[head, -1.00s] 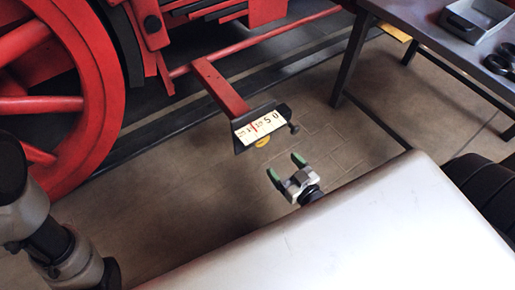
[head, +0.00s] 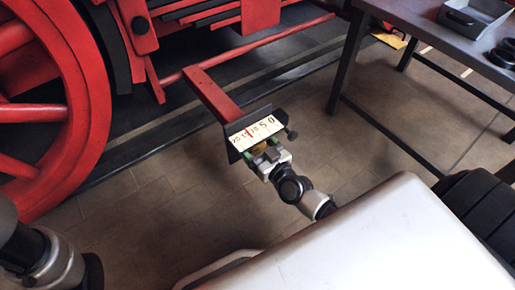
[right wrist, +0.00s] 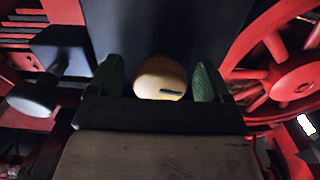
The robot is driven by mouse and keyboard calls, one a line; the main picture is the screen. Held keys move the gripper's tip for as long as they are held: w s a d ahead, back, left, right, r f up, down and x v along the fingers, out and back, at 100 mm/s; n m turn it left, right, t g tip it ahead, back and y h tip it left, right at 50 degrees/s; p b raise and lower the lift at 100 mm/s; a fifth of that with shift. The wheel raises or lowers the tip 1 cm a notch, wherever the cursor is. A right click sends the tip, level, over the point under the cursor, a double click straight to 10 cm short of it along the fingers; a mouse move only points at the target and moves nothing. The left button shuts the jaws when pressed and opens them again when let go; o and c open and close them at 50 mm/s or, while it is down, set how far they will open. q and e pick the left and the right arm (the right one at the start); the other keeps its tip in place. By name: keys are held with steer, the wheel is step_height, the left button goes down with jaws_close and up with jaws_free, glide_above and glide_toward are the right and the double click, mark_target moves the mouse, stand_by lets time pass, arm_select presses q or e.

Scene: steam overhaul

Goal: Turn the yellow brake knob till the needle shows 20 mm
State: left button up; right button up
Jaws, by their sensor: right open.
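The white scale plate (head: 255,132) sits on the dark bracket at the end of a red arm. Its numbers fall from left to right, ending in 5 and 0. A thin red needle (head: 249,132) stands left of the middle; its exact value is too small to read. The yellow brake knob (right wrist: 160,80) sits below the plate, with a dark mark on its face. My right gripper (right wrist: 158,82) is open, with one green finger on each side of the knob and small gaps showing. In the head view the gripper (head: 264,154) partly hides the knob. My left gripper is out of view.
A dark side screw (head: 292,134) sticks out right of the plate. The red wheel (head: 85,90) and red rods are behind and left. A grey table (head: 425,30) with a tray (head: 475,14) stands at the right. Bare floor lies around the bracket.

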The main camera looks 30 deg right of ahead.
steer(key=shift+c, duration=0.2)
steer(key=c, duration=0.9)
